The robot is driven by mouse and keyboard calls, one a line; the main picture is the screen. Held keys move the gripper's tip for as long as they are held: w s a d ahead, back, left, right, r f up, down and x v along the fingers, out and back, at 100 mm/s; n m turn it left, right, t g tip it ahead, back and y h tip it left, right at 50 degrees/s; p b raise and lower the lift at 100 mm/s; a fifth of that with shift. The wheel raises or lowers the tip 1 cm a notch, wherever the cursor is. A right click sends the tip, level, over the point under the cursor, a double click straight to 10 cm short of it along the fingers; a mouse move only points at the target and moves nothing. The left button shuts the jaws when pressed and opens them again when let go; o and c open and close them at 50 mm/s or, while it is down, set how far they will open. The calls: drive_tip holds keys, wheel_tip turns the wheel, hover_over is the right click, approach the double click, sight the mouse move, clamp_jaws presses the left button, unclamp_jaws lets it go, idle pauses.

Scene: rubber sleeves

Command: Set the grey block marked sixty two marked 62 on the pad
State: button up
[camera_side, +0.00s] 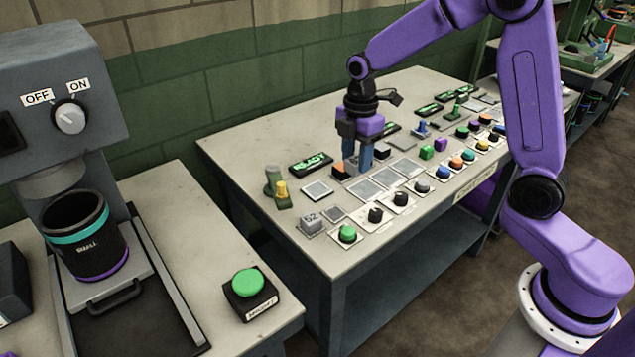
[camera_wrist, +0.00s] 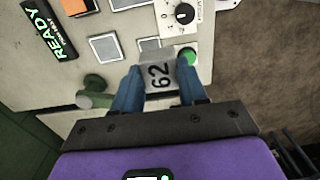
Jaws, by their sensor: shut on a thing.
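The grey block marked 62 shows in the wrist view (camera_wrist: 158,76) between the two blue fingers of my gripper (camera_wrist: 158,88), which is shut on it. What lies between the fingertips is not clear there. A pale square pad (camera_side: 317,190) lies in front of the READY sign (camera_side: 310,164). Which pad is meant cannot be told.
A green button (camera_side: 347,233) and black knobs (camera_side: 375,215) line the table's front. Larger pads (camera_side: 365,188) and several coloured blocks and buttons fill the right. Bare table lies at the back left.

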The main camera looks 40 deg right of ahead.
drive_tip(key=w+f, duration=0.3)
drive_tip(key=w, duration=0.1)
drive_tip(key=w+f, duration=0.2)
drive_tip(key=w, duration=0.2)
drive_tip(key=w+a+f, duration=0.1)
drive_tip(key=w+f, duration=0.2)
drive_tip(key=shift+w+f, duration=0.35)
drive_tip(key=shift+w, duration=0.05)
drive_tip(key=shift+w+f, duration=0.3)
drive_tip(key=shift+f, duration=1.5)
drive_tip(key=shift+f, duration=0.15)
drive_tip(key=o, duration=1.1)
